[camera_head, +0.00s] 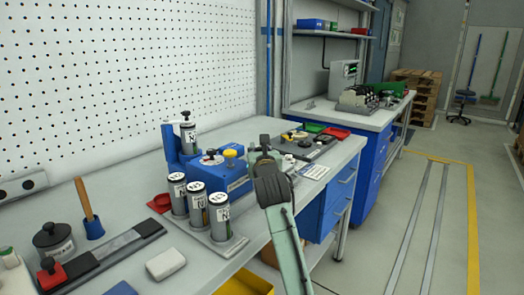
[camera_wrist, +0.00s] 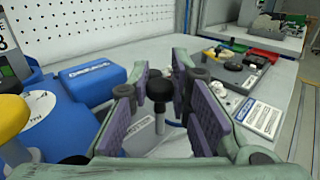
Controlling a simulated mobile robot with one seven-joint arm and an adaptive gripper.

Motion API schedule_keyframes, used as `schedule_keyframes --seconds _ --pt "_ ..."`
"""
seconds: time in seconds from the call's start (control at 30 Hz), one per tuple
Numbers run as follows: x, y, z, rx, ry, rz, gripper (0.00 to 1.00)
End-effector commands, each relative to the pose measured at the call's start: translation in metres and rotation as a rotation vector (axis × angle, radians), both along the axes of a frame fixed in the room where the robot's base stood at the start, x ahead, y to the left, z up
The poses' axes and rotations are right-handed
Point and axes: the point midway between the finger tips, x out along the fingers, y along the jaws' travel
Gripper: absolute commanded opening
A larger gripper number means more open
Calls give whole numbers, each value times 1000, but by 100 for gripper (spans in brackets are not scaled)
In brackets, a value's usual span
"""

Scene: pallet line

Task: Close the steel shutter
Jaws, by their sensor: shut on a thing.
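A black knob (camera_wrist: 159,89) on a pale metal stem stands above a grey metal plate (camera_wrist: 138,138) with lettering, in the wrist view. This looks like the steel shutter and its handle, but the fingers hide much of it, and I cannot tell how far it is open. My gripper (camera_wrist: 168,88) has its purple-padded fingers on both sides of the knob and is shut on it. In the head view my gripper (camera_head: 264,153) is over the bench, just right of the blue unit with the yellow knob, and hides the handle.
The blue unit (camera_head: 220,178) is close on the left; its yellow knob (camera_wrist: 12,117) is near my fingers in the wrist view. Labelled canisters (camera_head: 196,200) stand in front of it. A dark tray (camera_head: 303,146) and white card (camera_head: 314,171) lie to the right. A pegboard wall (camera_head: 120,80) stands behind.

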Motion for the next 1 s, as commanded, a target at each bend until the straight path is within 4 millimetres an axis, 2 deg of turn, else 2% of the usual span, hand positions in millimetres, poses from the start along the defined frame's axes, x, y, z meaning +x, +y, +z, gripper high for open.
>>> schedule_keyframes --seconds 0.03,0.07,0.3,0.67,0.77,1.0 --pt "0 0 -1 1 1 0 0" --pt "0 0 -1 1 1 0 20" --pt "0 0 0 1 1 0 36" --pt "-3 -1 0 1 1 0 37" --pt "-13 -3 0 0 0 -1 37" --pt "-62 -11 0 1 -1 -1 37"
